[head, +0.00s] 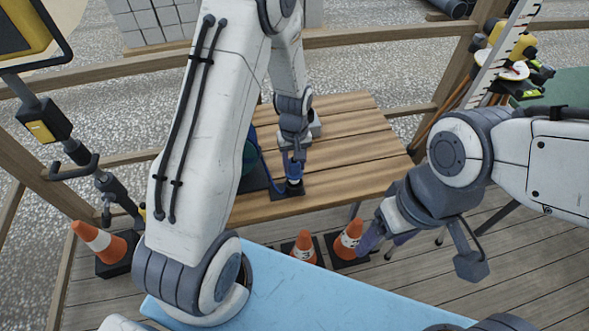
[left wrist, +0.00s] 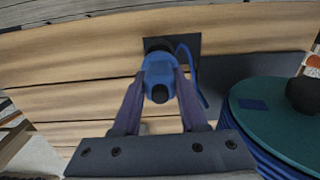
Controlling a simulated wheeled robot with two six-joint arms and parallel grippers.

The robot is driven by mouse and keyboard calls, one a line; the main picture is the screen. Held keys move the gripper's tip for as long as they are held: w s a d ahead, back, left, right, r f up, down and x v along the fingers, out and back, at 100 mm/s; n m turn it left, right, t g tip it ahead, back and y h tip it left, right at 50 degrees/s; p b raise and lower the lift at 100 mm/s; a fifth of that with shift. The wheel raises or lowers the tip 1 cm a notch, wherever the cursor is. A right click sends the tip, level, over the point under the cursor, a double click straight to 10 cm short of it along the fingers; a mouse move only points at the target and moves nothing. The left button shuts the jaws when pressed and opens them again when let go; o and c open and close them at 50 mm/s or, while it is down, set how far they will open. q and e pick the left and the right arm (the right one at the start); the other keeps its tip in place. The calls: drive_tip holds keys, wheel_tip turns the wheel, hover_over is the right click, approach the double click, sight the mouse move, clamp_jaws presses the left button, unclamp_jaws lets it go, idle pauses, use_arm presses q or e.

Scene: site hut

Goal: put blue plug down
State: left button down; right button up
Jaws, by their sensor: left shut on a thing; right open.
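The blue plug (left wrist: 159,77) is between the two fingers of my left gripper (left wrist: 160,88), which is shut on it. A blue cable runs from the plug to the right in the left wrist view. In the head view the plug (head: 294,186) is small and low over a dark square pad (head: 287,194) on the wooden table; whether it touches the pad I cannot tell. The pad also shows in the left wrist view (left wrist: 190,45), just beyond the plug.
The slatted wooden table (head: 350,150) has free room right of the plug. A teal-topped blue cable reel (left wrist: 270,120) stands close by. Orange cones (head: 347,240) stand on the deck below, and a light blue surface (head: 300,290) is in front.

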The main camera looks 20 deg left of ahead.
sight(294, 173)
use_arm(q)
wheel_tip(294, 173, down, 3)
drive_tip(key=shift+f+p, duration=0.15)
drive_tip(key=shift+p, duration=0.3)
drive_tip(key=shift+f, duration=0.25)
drive_tip(key=shift+f, duration=0.35)
drive_tip(key=shift+c, duration=2.2)
unclamp_jaws()
drive_tip(key=shift+r, duration=0.1)
